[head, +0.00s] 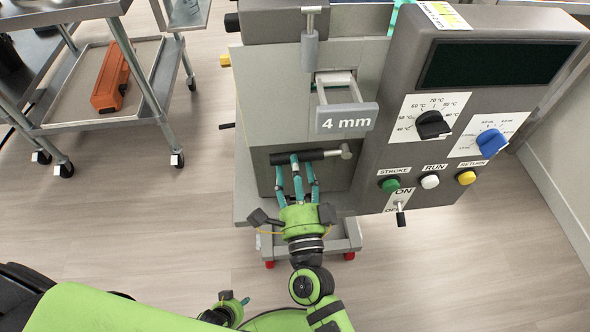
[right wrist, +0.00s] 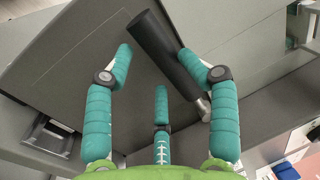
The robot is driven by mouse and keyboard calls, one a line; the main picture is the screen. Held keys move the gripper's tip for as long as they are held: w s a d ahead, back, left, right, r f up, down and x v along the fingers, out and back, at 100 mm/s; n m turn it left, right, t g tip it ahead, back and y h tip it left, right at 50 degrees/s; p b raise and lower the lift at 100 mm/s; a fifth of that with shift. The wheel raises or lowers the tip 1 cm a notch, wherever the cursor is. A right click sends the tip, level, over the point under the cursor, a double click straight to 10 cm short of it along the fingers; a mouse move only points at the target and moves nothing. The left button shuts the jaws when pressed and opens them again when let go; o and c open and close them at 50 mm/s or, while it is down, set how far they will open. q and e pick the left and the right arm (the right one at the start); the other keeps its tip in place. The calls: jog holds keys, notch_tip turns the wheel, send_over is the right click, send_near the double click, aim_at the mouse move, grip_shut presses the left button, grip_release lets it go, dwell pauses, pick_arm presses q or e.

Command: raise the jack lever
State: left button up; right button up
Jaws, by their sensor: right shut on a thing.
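The jack lever (head: 326,154) is a black cylindrical grip with a metal end, lying level and sideways across the front of the machine, below the drawer marked 4 mm. In the right wrist view the jack lever (right wrist: 165,55) runs diagonally between the teal fingers. My right gripper (head: 297,174) reaches it from below and is shut on its black grip; it also shows in the right wrist view (right wrist: 155,68). My left gripper (head: 237,303) is low at the bottom of the head view, away from the machine and partly hidden; its finger opening cannot be made out.
The control panel (head: 413,165) with knobs and coloured buttons stands right of the lever. The 4 mm drawer (head: 347,119) juts out above it. A metal cart (head: 100,122) with an orange thing (head: 111,80) stands at left. Floor between cart and machine is clear.

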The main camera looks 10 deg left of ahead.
jog(key=shift+s+d+f, duration=0.25)
jog(key=shift+s+f, duration=0.05)
jog(key=shift+s, duration=0.05)
jog(key=v, duration=1.1)
jog(key=shift+r, duration=0.15)
jog(key=shift+s+a, duration=0.1)
